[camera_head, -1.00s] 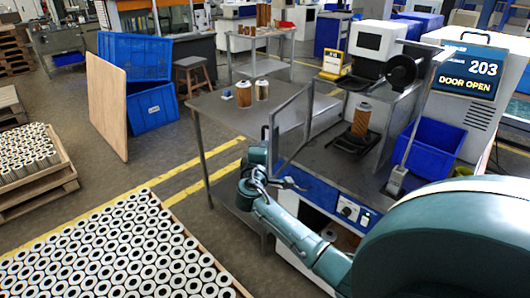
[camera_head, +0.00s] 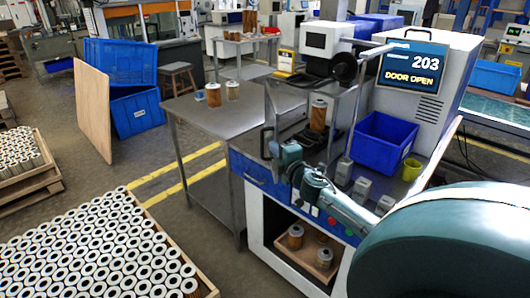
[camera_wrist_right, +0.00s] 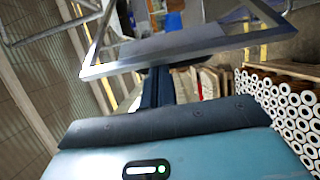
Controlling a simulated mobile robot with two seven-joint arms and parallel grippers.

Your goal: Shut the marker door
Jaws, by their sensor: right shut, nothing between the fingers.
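The marker door is a clear panel in a grey metal frame (camera_head: 268,108) with a dark handle on its left edge. It stands partly open at the front of the marking machine. The machine's screen (camera_head: 411,72) reads "203 DOOR OPEN". A filter cartridge (camera_head: 319,113) stands upright inside the machine. My right gripper (camera_head: 273,149) is shut and empty, close to the door's lower left edge. In the right wrist view, its dark fingers (camera_wrist_right: 156,86) point at the door frame (camera_wrist_right: 180,56). I cannot tell whether they touch it. My left gripper is not in view.
A grey table (camera_head: 185,108) with two cartridges stands to the left. Below the machine top, a shelf holds cartridges in a tray (camera_head: 318,262). A large cartridge pallet (camera_head: 208,288) lies front left.

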